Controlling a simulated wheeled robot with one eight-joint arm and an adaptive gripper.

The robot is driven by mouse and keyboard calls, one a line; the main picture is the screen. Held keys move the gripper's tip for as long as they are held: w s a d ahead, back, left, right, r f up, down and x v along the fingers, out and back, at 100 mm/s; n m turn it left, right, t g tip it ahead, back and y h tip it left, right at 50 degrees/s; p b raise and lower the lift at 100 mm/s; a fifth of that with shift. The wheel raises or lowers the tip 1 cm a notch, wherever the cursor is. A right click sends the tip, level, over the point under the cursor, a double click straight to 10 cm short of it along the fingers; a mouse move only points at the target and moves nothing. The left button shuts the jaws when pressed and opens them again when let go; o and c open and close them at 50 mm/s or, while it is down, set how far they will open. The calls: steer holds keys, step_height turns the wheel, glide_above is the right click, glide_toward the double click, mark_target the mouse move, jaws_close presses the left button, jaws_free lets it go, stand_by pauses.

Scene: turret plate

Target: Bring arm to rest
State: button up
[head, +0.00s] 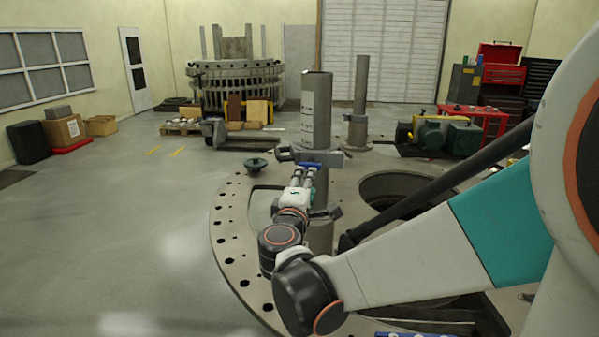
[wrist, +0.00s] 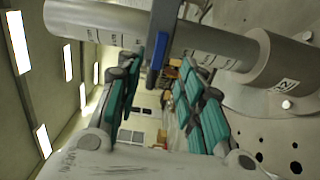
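My gripper (head: 307,178) reaches toward a tall grey post (head: 316,110) on the round turret plate (head: 229,215). A grey clamp-like bracket (head: 290,154) sits around the post, with a blue bar (head: 311,165) on its near side. In the wrist view my gripper (wrist: 171,60) is open, its teal-padded fingers apart with nothing held between them. The blue bar (wrist: 157,60) is close by the fingertips; whether a finger touches it, I cannot tell. The post (wrist: 215,42) crosses the top of the wrist view.
A second post (head: 359,105) stands behind. A large hole (head: 395,187) opens in the plate at right. A green knob-like part (head: 256,164) lies near the plate's far left edge. A pallet jack (head: 240,140) and boxes (head: 65,130) stand farther back. The floor at left is clear.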

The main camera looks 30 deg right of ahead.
steer(key=shift+s+a, duration=0.3)
steer(key=shift+s, duration=0.3)
steer(key=s+a+f+m+g+y+b, duration=0.1)
steer(key=s+f+m+g+y+b, duration=0.1)
steer(key=s+f+m+g+y, duration=0.55)
steer(key=s+a+f+m+y+b, duration=0.1)
steer(key=s+a+f+m+y, duration=0.1)
steer(key=s+a+f, duration=0.5)
steer(key=s+a+y, duration=0.1)
steer(key=s+a, duration=0.3)
steer(key=s, duration=0.2)
steer(key=shift+s+a+f+m+b, duration=0.2)
steer(key=shift+s+a+m+b, duration=0.1)
steer(key=shift+s+m+b, duration=0.05)
steer(key=shift+d+t+y, duration=0.15)
steer(key=shift+t+y, duration=0.1)
